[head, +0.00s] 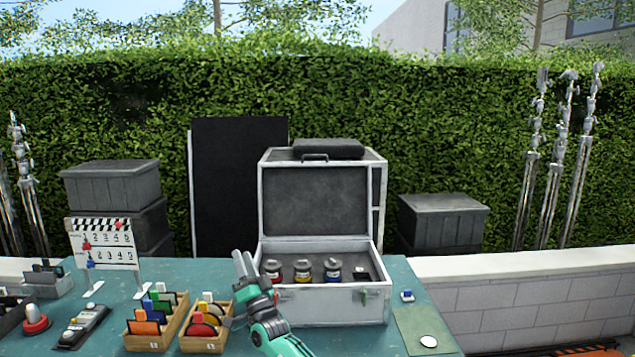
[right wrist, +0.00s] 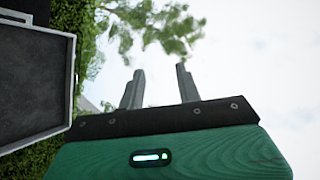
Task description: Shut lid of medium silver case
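The silver case (head: 335,308) stands on the green table with its lid (head: 315,200) raised about upright, its dark lining facing me. Several small jars (head: 303,269) sit in the dark insert inside. My right gripper (head: 243,256) is at the case's left front corner, pointing up, and hides part of that corner. Its fingers are apart with nothing between them in the right wrist view (right wrist: 160,87). There, part of the lid (right wrist: 40,80) shows at the left, clear of the fingers. My left gripper is not in view.
Wooden trays (head: 206,330) of coloured discs and cards stand left of the case. A clapperboard (head: 103,243) and a red button (head: 36,320) are farther left. A green mat (head: 415,325) lies at the right. A black panel (head: 235,185) stands behind.

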